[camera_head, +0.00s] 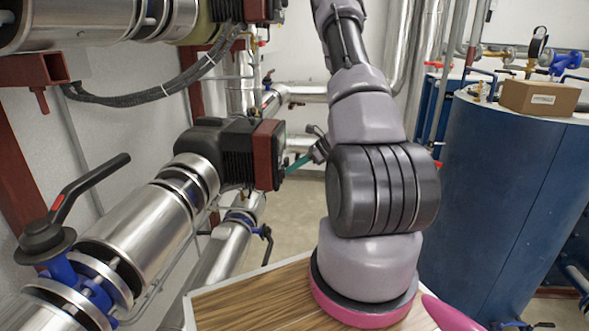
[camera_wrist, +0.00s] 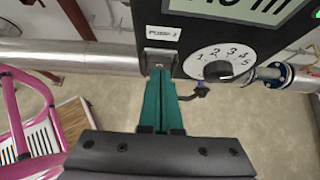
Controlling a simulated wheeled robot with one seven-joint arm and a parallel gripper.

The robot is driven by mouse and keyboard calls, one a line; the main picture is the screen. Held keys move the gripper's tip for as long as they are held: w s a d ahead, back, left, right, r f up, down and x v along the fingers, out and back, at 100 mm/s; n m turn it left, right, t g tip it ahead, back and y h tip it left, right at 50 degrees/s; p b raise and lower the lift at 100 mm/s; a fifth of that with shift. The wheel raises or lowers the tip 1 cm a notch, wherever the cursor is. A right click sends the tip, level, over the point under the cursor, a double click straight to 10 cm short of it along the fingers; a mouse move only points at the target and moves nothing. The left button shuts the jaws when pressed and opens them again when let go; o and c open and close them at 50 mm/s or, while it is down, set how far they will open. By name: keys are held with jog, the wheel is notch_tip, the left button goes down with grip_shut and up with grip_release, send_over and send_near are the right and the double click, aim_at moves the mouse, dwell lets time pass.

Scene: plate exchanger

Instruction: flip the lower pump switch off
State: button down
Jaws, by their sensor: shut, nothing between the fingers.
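The lower pump (camera_head: 235,155) is a black unit with a dark red housing on a silver pipe, left of my arm in the head view. Its front panel (camera_wrist: 185,35) fills the top of the wrist view, with a display and a white numbered dial (camera_wrist: 220,68). A small grey switch plate (camera_wrist: 160,58) sits left of the dial at the panel's lower edge. My gripper (camera_wrist: 160,72) has teal fingers, shut and empty, with the tips at this plate. They hide its lower part, and I cannot tell contact or the switch position. In the head view my gripper (camera_head: 290,168) is beside the pump's front.
The upper pump (camera_head: 240,10) is above, with a black cable hanging under it. A black valve lever (camera_head: 90,188) stands at the left. A blue tank (camera_head: 500,190) with a cardboard box (camera_head: 540,97) on top stands at the right. Silver pipes run behind.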

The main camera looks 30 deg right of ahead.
jog(key=shift+w+a+r, duration=0.15)
jog(key=shift+w+a, duration=0.05)
jog(key=shift+a, duration=0.15)
jog(key=shift+r, duration=0.8)
